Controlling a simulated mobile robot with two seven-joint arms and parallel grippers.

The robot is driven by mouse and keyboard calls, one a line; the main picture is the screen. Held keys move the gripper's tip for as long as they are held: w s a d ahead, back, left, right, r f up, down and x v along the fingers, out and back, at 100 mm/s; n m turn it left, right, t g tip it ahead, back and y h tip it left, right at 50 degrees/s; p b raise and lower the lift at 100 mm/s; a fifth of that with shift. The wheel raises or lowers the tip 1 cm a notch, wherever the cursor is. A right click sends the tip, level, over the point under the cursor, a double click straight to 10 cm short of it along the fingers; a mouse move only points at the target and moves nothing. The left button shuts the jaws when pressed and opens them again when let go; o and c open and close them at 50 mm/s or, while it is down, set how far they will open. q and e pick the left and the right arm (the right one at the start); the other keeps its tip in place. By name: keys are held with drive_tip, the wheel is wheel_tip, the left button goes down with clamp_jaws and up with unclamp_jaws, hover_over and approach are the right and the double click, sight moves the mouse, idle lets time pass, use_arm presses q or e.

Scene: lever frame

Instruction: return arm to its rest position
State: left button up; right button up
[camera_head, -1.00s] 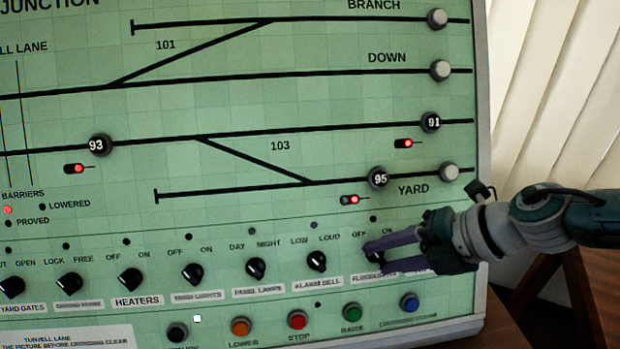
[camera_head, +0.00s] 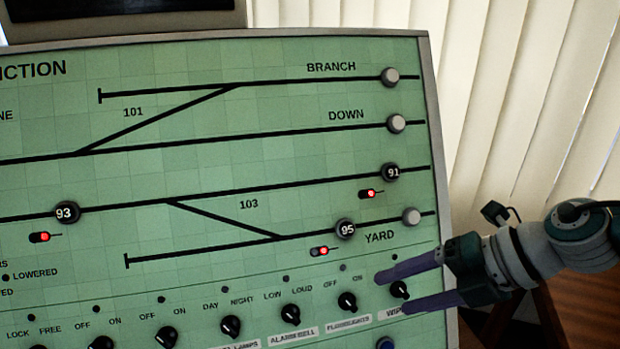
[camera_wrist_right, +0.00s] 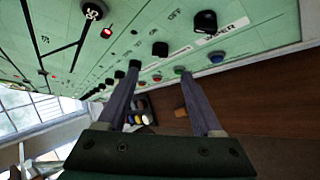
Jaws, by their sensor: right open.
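My right gripper (camera_head: 392,293) is open, with its two purple fingers spread above and below the black wiper knob (camera_head: 400,290) at the panel's lower right in the head view. The gap between the fingers (camera_wrist_right: 158,68) looks empty in the wrist view. There the wiper knob (camera_wrist_right: 205,22) lies beyond and clear of the fingers, with the floodlights knob (camera_wrist_right: 160,49) to its left. The floodlights knob (camera_head: 347,301) stands left of the fingers in the head view. My left gripper is out of view.
The green control panel (camera_head: 300,165) fills most of the head view, with a row of knobs along its lower part. A blue button (camera_head: 386,344) is below. Pale blinds (camera_head: 520,110) hang behind. Wooden floor (camera_wrist_right: 265,95) shows as open room in the wrist view.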

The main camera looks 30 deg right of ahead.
drive_tip(key=shift+s+d+r, duration=0.25)
drive_tip(key=shift+s+r, duration=0.1)
drive_tip(key=shift+r, duration=0.1)
drive_tip(key=w+a+r+m+t+h, duration=0.35)
drive_tip(key=a+r+m+t, duration=0.2)
drive_tip(key=a+m, duration=0.6)
drive_tip(key=s+m+g+h, duration=0.2)
drive_tip(key=s+m+g, duration=0.95)
drive_tip(key=s, duration=0.75)
wheel_tip(320, 180, up, 35)
drive_tip(key=m+t+p, duration=0.1)
drive_tip(key=t+p, duration=0.1)
drive_tip(key=p, duration=3.3)
drive_tip(key=shift+d, duration=0.2)
